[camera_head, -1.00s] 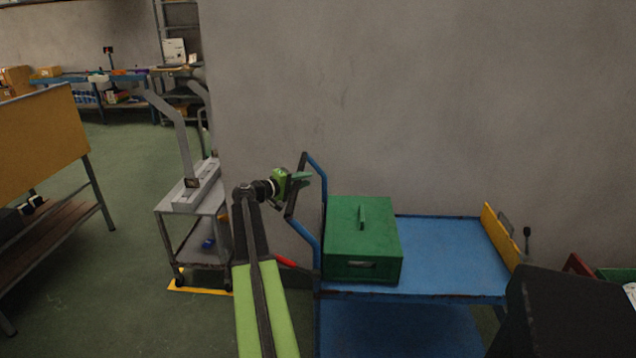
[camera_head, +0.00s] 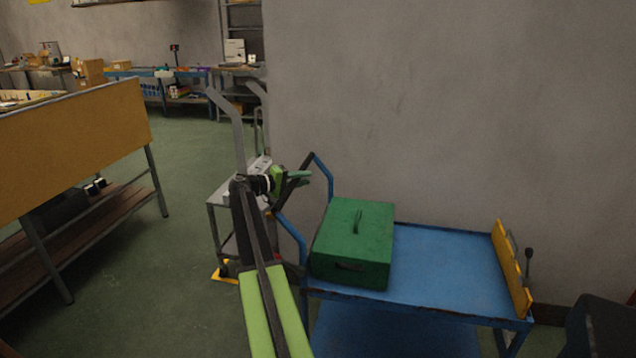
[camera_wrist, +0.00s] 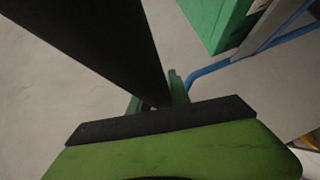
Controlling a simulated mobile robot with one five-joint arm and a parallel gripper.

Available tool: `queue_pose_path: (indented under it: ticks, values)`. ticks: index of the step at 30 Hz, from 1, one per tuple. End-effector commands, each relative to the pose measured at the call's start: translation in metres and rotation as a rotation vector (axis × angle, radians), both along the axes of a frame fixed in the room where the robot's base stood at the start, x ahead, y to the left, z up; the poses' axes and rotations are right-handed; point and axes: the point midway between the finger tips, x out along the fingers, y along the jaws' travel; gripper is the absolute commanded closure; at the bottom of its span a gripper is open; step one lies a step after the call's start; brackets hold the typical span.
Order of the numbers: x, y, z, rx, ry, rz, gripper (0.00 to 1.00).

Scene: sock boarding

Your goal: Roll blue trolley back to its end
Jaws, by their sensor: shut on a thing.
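The blue trolley (camera_head: 450,265) stands along the grey wall at the right, with a push handle (camera_head: 327,178) of blue tube and a black grip at its left end. A green box (camera_head: 352,243) sits on the left of its top deck. My gripper (camera_head: 298,178) is at the black grip and shut on it. In the wrist view, the dark grip bar (camera_wrist: 95,40) runs into my gripper's green fingers (camera_wrist: 160,95). The green box (camera_wrist: 215,22) and blue tube (camera_wrist: 265,48) also show there. My arm hides part of the trolley's left end.
A grey trolley (camera_head: 222,200) stands just left of the handle, partly behind my arm, by a yellow floor marking (camera_head: 226,274). A bench with a yellow panel (camera_head: 75,145) is at the left. Green floor (camera_head: 160,270) lies open between. A yellow end board (camera_head: 510,268) closes the trolley's right end.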

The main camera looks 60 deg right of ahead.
Motion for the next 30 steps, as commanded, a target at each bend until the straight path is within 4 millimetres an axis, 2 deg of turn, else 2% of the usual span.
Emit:
queue_pose_path:
  ticks: [1, 6, 12, 19, 30]
  values:
    - [0.012, 0.001, 0.000, 0.000, 0.001, 0.005, 1.00]
    - [0.037, 0.009, 0.000, -0.001, 0.001, 0.004, 1.00]
    - [0.057, 0.015, 0.001, -0.001, 0.001, 0.003, 1.00]
    - [0.068, 0.019, 0.001, -0.002, 0.002, 0.002, 1.00]
    - [0.074, 0.021, 0.002, -0.004, 0.003, 0.010, 1.00]
